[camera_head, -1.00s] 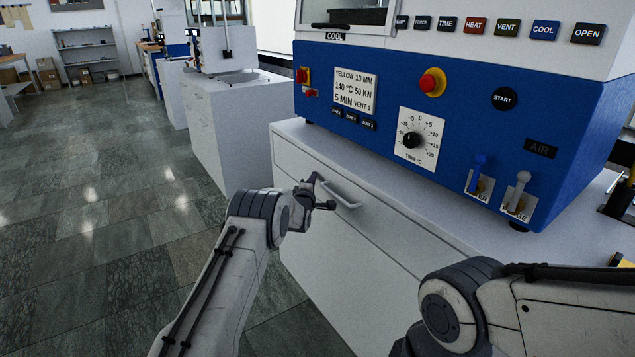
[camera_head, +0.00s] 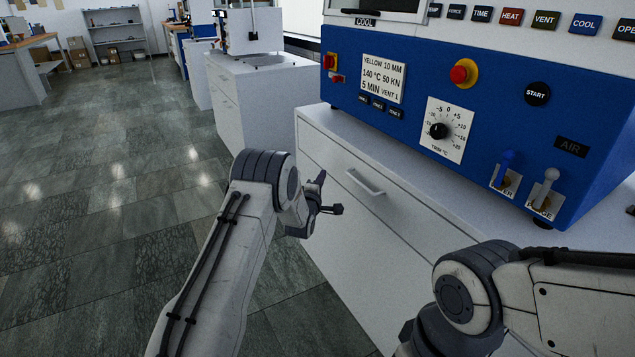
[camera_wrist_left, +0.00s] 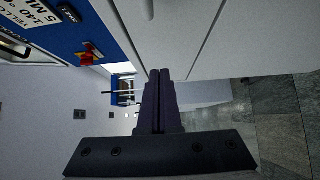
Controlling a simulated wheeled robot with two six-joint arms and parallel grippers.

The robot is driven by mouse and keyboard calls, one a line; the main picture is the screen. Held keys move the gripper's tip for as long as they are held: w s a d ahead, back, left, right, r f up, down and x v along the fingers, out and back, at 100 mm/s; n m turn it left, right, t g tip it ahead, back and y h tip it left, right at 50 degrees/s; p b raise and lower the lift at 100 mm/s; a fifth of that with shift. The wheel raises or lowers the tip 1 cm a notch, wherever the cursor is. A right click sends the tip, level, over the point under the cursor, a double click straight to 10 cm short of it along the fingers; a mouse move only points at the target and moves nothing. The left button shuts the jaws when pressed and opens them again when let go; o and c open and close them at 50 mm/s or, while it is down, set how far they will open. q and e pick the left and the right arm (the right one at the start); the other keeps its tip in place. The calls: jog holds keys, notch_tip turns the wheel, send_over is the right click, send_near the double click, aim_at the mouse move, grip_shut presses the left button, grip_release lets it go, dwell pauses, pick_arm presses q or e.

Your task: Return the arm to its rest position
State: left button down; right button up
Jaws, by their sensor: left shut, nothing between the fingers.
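My left arm (camera_head: 225,250) reaches in from the bottom left of the head view. Its gripper (camera_head: 326,190) is in front of the white cabinet's drawer face, left of the drawer handle (camera_head: 366,183) and apart from it. In the left wrist view the gripper's two dark fingers (camera_wrist_left: 159,76) lie together, with nothing between them. My right arm (camera_head: 470,300) is folded at the bottom right of the head view; its gripper is out of view.
The blue press (camera_head: 420,50) stands on the white cabinet (camera_head: 400,235), with labelled buttons, a trim dial (camera_head: 438,130) and two levers (camera_head: 543,188). More white cabinets (camera_head: 235,95) stand further back. The tiled floor (camera_head: 90,200) on the left is clear.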

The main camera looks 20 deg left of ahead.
pick_arm(q)
jog(key=s+d+r+m+g+h, duration=0.25)
jog(key=s+d+m+g, duration=0.35)
jog(key=s+d, duration=0.5)
jog(key=s+d+r+m+g+h, duration=0.1)
jog(key=s+d+r+m+g, duration=0.25)
jog(key=s+d+m, duration=0.8)
jog(key=s+a+m+g+y, duration=0.1)
jog(key=s+a+m+g, duration=0.15)
jog(key=s, duration=0.95)
jog(key=s+a+r+m+g, duration=0.1)
jog(key=s+m+g, duration=0.2)
jog(key=s, duration=0.8)
jog(key=s+a+m+g+y, duration=0.1)
jog(key=s+a+m+g, duration=0.15)
jog(key=s, duration=0.95)
notch_tip(320, 180, up, 26)
jog(key=w+p, duration=0.1)
jog(key=p, duration=2.5)
jog(key=shift+d+f, duration=0.2)
jog(key=shift+g, duration=0.25)
